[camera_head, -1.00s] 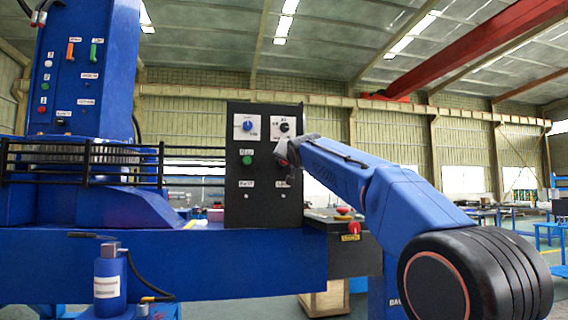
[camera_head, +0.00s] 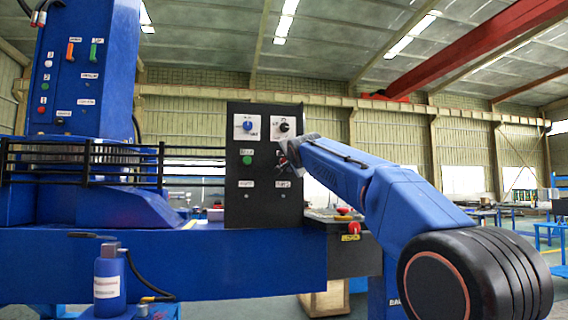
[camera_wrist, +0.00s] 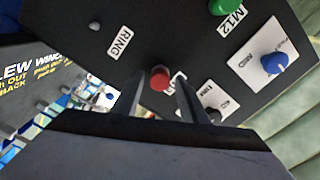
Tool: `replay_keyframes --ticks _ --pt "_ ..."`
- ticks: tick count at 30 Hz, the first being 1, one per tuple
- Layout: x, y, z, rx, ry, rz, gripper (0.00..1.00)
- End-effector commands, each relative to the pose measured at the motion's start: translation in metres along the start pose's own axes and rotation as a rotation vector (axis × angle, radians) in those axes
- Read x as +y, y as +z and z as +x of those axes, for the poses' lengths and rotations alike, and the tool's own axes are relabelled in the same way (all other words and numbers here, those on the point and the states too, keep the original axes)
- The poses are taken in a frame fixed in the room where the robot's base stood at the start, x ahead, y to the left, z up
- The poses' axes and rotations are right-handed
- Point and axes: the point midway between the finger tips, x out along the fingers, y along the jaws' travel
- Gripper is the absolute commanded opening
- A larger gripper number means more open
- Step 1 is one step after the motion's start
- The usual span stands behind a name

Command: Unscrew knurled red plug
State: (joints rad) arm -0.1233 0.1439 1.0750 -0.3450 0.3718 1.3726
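The red plug (camera_wrist: 160,78) shows in the wrist view as a small round red piece on the dark control panel (camera_wrist: 75,55). My gripper (camera_wrist: 165,90) has its two fingers apart, one on each side of the plug. A gap shows between the plug and the right finger; contact on the left side is hard to tell. In the head view, my gripper (camera_head: 286,154) is at the right side of the panel (camera_head: 237,210), below the black knob (camera_head: 284,127), and covers the plug there.
The panel also carries a blue knob (camera_wrist: 273,65) and a green button (camera_wrist: 225,5), both close to my gripper. In the head view, a red mushroom button (camera_head: 344,210) sits on a box right of the panel. A black railing (camera_head: 85,163) runs left of the panel.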

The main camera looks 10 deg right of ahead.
Motion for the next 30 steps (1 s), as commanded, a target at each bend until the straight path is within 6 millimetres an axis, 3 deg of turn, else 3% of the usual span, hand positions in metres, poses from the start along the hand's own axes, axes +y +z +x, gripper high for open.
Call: replay_keyframes --ticks 6,11,25,30 --pt "-0.0001 0.0000 0.0000 0.000 0.000 -0.001 0.37" --pt "-0.0001 0.0000 0.0000 0.000 0.000 -0.002 0.00" --pt "-0.0002 0.0000 -0.0012 0.000 0.000 -0.005 0.00" --pt "-0.0002 0.0000 -0.0013 0.000 0.000 -0.111 0.00"
